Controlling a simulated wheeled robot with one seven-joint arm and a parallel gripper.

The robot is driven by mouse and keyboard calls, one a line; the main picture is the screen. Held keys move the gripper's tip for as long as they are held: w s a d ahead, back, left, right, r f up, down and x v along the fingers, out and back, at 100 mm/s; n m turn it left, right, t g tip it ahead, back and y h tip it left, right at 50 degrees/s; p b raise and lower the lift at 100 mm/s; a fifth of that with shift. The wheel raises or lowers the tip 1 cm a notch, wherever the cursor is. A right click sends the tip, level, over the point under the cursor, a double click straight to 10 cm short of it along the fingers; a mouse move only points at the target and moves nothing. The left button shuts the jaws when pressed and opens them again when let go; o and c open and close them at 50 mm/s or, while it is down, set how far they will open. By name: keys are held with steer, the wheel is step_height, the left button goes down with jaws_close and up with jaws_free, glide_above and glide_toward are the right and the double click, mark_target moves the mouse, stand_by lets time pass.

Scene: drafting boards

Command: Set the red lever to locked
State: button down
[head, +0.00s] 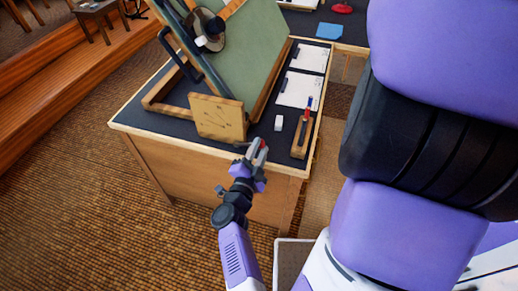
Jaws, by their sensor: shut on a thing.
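A light wooden plate (217,118) with thin dark lines and small unreadable marks leans up at the front left of the drafting desk. A short dark piece shows between the plate and the fingers. How the lever joins the plate and which mark it points at cannot be seen.
A large green drafting board (235,50) slopes up behind the plate. Right of the plate are a white block (279,123), a wooden holder (300,138) with red and blue pieces, and white sheets (298,90). My arm fills the right side.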

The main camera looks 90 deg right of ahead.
steer(key=shift+a+f, duration=0.1)
steer(key=shift+f, duration=0.15)
steer(key=c, duration=1.1)
jaws_free()
steer(key=shift+r, duration=0.1)
steer(key=shift+b+v, duration=0.55)
steer(key=shift+v, duration=3.3)
